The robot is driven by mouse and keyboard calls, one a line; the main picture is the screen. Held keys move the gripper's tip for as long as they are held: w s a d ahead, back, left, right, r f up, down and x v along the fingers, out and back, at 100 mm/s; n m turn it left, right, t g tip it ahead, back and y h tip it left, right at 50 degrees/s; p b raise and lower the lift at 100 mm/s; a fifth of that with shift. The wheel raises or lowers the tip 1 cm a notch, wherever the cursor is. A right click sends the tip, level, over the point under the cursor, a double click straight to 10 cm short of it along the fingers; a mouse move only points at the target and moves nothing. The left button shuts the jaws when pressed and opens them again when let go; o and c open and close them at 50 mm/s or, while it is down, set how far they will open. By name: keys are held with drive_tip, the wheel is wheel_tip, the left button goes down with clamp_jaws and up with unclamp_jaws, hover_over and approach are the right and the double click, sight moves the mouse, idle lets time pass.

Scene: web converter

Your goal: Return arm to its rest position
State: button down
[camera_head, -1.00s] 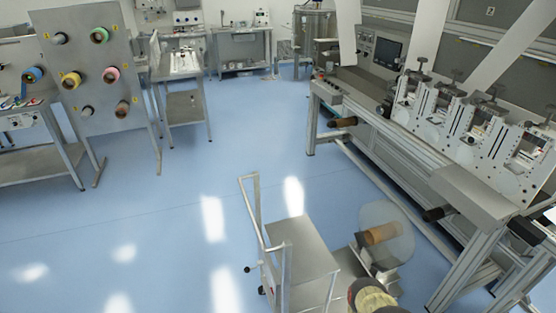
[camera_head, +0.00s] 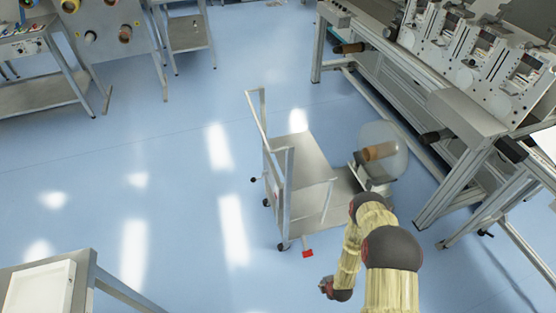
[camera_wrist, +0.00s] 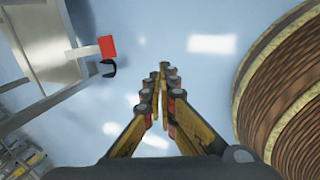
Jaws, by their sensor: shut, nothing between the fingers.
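My arm, yellow with dark joints, reaches from the bottom edge in the head view and bends down and to the left. My gripper (camera_wrist: 162,88) shows in the wrist view with its two yellow fingers closed together at the tips and nothing between them. It points at open blue floor. In the head view, the arm's end is low, to the right of and below the trolley (camera_head: 306,166), and the fingers are too small there to make out.
A brown roll (camera_head: 378,152) with a clear disc stands beside the trolley. A red pedal-like part (camera_head: 308,254) is at the trolley's foot. The large machine (camera_head: 425,75) runs along the right. A grey table (camera_head: 85,268) is at lower left. Blue floor between is clear.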

drive_tip(key=w+d+r+m+h, duration=0.1)
drive_tip(key=w+d+r+m, duration=0.1)
drive_tip(key=w+r, duration=0.85)
drive_tip(key=w+d+r+m, duration=0.1)
drive_tip(key=w+r+m, duration=0.2)
drive_tip(key=w+r, duration=0.7)
wheel_tip(320, 180, up, 29)
drive_tip(key=m, duration=0.5)
drive_tip(key=s+a+r+m+t, duration=0.15)
drive_tip(key=s+r, duration=0.35)
drive_tip(key=r, duration=0.5)
drive_tip(key=s+a+r+m, duration=0.1)
drive_tip(key=s+r+m, duration=0.3)
drive_tip(key=r, duration=0.7)
drive_tip(key=s+a+r+m, duration=0.1)
drive_tip(key=s+r, duration=0.4)
drive_tip(key=s, duration=0.6)
drive_tip(key=s+a+r+m, duration=0.1)
drive_tip(key=s+r+m, duration=0.3)
drive_tip(key=s, duration=0.7)
wheel_tip(320, 180, up, 2)
drive_tip(key=shift+s+a+r, duration=0.2)
drive_tip(key=shift+s+a, duration=0.1)
drive_tip(key=shift+s, duration=0.05)
